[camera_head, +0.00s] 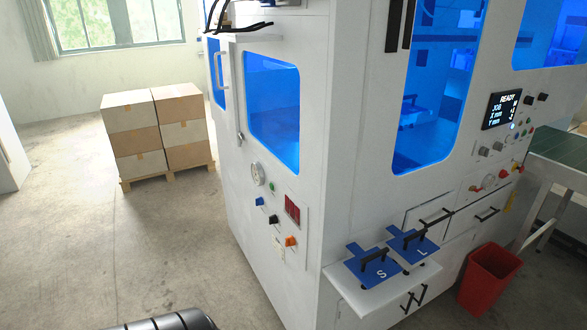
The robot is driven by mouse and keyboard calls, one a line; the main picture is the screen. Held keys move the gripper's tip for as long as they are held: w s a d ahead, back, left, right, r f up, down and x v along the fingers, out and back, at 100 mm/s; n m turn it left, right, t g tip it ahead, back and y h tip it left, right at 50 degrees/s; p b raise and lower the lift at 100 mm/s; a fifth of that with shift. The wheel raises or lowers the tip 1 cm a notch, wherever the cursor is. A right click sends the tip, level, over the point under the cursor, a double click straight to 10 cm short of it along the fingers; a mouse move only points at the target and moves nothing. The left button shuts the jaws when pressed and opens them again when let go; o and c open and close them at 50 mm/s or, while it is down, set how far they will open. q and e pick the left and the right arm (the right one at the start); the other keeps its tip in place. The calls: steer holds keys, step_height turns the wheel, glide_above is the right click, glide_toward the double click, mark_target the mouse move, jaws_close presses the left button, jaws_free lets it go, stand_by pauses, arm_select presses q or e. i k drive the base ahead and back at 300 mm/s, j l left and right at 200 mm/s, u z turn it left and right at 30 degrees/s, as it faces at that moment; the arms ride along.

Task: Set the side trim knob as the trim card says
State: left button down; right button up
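The side face of the white machine carries several small controls. A blue knob (259,201), a black knob (273,219) and an orange knob (290,241) run in a slanting row. A red display (292,210) sits right of them; its digits are too small to read. A round gauge (257,174) and a green button (272,187) sit above. A small pale card (279,246) hangs below the knobs; its writing is unreadable, and I cannot tell if it is the trim card. No knob label is legible. Neither gripper is in view.
A shelf (345,302) with blue plates marked S and L juts from the machine's front. A red bin (488,278) stands right of it. Stacked boxes on a pallet (130,184) stand at the back left. The floor (100,250) left of the machine is mostly clear.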

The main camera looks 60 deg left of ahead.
mark_target(259, 201)
steer(key=u, duration=1.95)
steer(key=j+z, duration=0.3)
steer(key=j, duration=0.45)
steer(key=j+z, duration=0.35)
steer(key=j, duration=0.35)
steer(key=k, duration=0.05)
